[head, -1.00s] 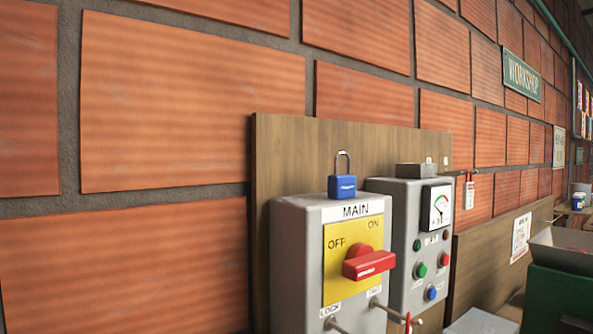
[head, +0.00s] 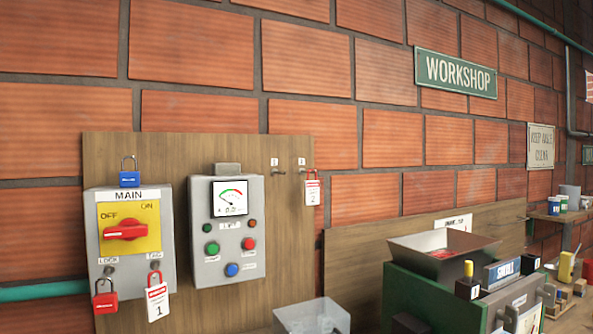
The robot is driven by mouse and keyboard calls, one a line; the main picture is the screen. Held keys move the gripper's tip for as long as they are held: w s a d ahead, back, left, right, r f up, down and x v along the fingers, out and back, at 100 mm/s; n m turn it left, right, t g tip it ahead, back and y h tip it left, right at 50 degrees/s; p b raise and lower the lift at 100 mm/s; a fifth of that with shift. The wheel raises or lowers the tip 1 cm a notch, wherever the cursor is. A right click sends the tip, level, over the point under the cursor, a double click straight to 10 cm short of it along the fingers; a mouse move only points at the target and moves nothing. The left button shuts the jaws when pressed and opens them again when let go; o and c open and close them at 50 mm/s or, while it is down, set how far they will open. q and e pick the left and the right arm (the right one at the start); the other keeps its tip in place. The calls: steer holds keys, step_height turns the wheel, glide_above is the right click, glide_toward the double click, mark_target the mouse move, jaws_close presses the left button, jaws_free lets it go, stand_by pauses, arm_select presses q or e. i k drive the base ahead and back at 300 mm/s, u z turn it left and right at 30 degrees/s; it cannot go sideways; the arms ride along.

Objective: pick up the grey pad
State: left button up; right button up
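I cannot make out a clear grey pad in the head view. A small flat grey block (head: 227,168) sits on top of the grey control box (head: 227,270) with the dial. I cannot tell whether it is the pad. Neither of my grippers is in view.
A grey MAIN switch box (head: 107,225) on a wooden board (head: 190,142) carries a blue padlock (head: 130,178) on top and a red padlock (head: 106,301) below. A clear bin (head: 312,318) and a green machine (head: 425,296) with a hopper (head: 444,248) stand to the right.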

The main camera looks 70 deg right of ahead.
mark_target(229, 169)
steer(key=k, duration=0.25)
steer(key=z, duration=1.05)
